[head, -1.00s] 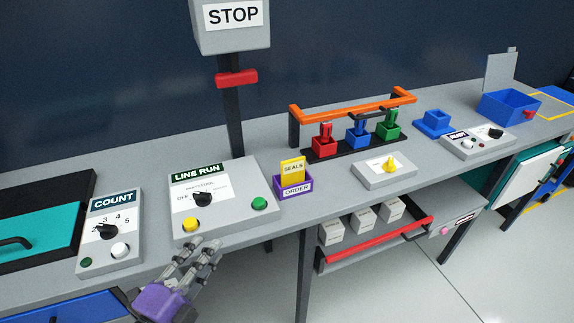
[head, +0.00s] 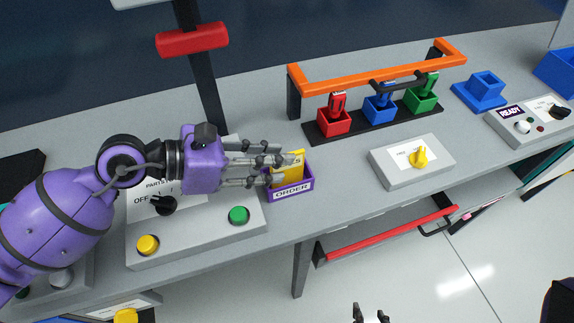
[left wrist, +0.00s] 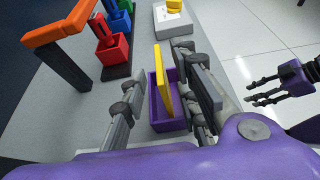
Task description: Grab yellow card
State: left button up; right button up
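My left gripper (head: 272,164) reaches in from the left at the card. In the left wrist view its fingers are apart, with the card (left wrist: 163,82) and the purple box (left wrist: 154,108) between them. A gap shows on both sides of the card, so the gripper is open. My right gripper (left wrist: 262,88) is off to the right in the left wrist view, empty, its fingers apart. Its fingertips also show low in the head view (head: 370,312).
A grey box with a yellow knob (head: 412,160) sits right of the purple box. Red (head: 334,121), blue and green holders stand behind under an orange rail (head: 375,73). The panel's green button (head: 239,215) lies just below my left fingers.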

aim_at(293, 173)
pick_arm(q)
jog(key=x, duration=0.2)
jog(key=shift+w+d+r, duration=0.1)
jog(key=shift+d+r, duration=0.05)
jog(key=shift+d, duration=0.25)
jog(key=shift+w+d+f, duration=0.15)
jog(key=shift+d+f, duration=0.2)
grip_shut()
jog(key=shift+r, duration=0.15)
